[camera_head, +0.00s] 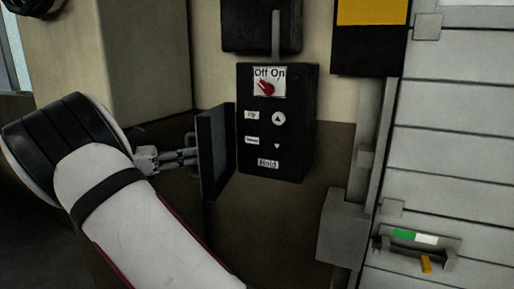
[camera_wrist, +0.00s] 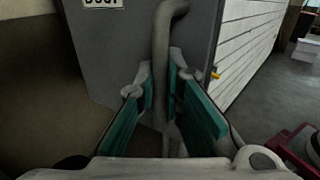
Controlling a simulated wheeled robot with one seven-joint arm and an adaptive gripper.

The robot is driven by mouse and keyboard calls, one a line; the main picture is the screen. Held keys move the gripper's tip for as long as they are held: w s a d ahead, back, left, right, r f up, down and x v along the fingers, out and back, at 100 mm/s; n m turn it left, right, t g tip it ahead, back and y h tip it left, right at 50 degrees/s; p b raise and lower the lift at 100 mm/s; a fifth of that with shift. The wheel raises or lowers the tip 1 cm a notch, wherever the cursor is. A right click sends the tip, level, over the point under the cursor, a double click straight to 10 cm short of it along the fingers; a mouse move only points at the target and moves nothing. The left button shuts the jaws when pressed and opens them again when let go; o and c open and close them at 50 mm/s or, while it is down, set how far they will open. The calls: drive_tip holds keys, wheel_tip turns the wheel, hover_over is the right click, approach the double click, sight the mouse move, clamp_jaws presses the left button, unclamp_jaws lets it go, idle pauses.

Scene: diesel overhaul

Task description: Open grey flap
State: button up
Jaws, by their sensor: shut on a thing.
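The grey flap (camera_head: 216,152) stands swung out at the left edge of a black control box (camera_head: 298,125), so the box's front is uncovered. In the wrist view the flap's grey outer face (camera_wrist: 115,55) fills the middle, with a partly cut-off label at the top. A bent grey handle (camera_wrist: 161,45) runs down that face. My gripper (camera_head: 183,158) is on the flap's left side. In the wrist view my gripper's teal-padded fingers (camera_wrist: 162,95) are shut around the handle from both sides.
The box shows a red Off/On knob (camera_head: 265,87) and up and down buttons. A grey slatted door (camera_head: 455,110) with a green-and-white latch (camera_head: 415,237) stands at right. A grey box (camera_head: 343,225) juts out low between them. A beige column (camera_head: 130,60) rises behind my arm.

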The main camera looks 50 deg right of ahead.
drive_tip(key=shift+a, duration=0.1)
drive_tip(key=w+b, duration=0.1)
drive_tip(key=w+g+b, duration=0.1)
drive_tip(key=b, duration=0.1)
drive_tip(key=w+m+y+b, duration=0.1)
drive_tip(key=w, duration=0.1)
drive_tip(key=shift+a+g+b, duration=0.25)
drive_tip(key=shift+g+b, duration=0.05)
drive_tip(key=shift+b, duration=0.05)
drive_tip(key=shift+s, duration=0.1)
drive_tip(key=o, duration=1.8)
drive_tip(key=shift+c, duration=0.2)
